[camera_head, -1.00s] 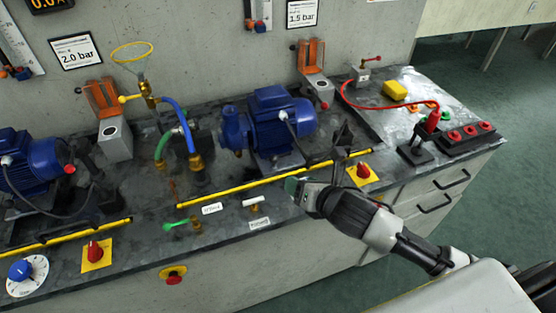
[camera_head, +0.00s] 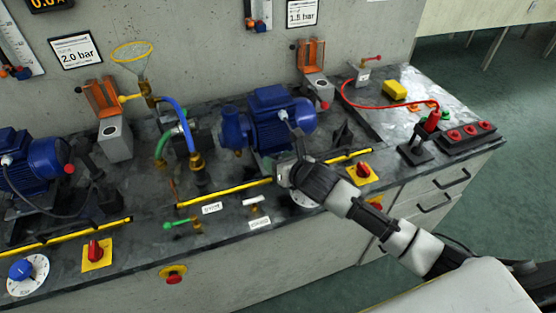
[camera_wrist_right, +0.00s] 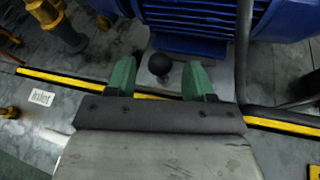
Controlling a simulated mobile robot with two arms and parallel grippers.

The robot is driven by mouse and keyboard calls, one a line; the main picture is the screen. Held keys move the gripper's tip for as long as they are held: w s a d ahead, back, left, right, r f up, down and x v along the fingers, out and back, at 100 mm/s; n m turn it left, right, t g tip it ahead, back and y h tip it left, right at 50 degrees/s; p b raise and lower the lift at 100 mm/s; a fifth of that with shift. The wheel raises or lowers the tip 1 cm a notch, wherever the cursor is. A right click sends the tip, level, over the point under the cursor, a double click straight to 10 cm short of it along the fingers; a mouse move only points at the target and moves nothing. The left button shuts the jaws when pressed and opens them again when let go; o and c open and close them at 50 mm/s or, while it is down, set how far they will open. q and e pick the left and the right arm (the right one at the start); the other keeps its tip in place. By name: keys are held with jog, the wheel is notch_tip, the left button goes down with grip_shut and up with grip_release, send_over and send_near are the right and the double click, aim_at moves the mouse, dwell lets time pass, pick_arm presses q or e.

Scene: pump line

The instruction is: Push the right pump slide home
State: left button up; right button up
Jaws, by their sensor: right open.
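The right pump (camera_head: 272,122) is a blue motor and pump set on the dark bench, behind a yellow strip (camera_head: 225,193). In the right wrist view its blue ribbed body (camera_wrist_right: 200,18) fills the top. A black ball knob (camera_wrist_right: 159,66) stands in front of that body. My right gripper (camera_head: 283,170) is at the front of the pump, over the yellow strip. Its green fingertips (camera_wrist_right: 160,80) are open, one on each side of the knob, with gaps between. The slide itself is mostly hidden by my gripper in the head view. My left gripper is out of view.
A black cable (camera_wrist_right: 244,60) runs down right of the gripper. A green-handled valve (camera_head: 182,223) and a white-handled valve (camera_head: 253,201) sit at the front edge. A red switch on a yellow plate (camera_head: 362,172) is to the right. Blue and green hoses (camera_head: 183,122) stand left.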

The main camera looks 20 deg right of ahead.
jog(key=shift+w+a, duration=0.1)
jog(key=shift+w, duration=0.15)
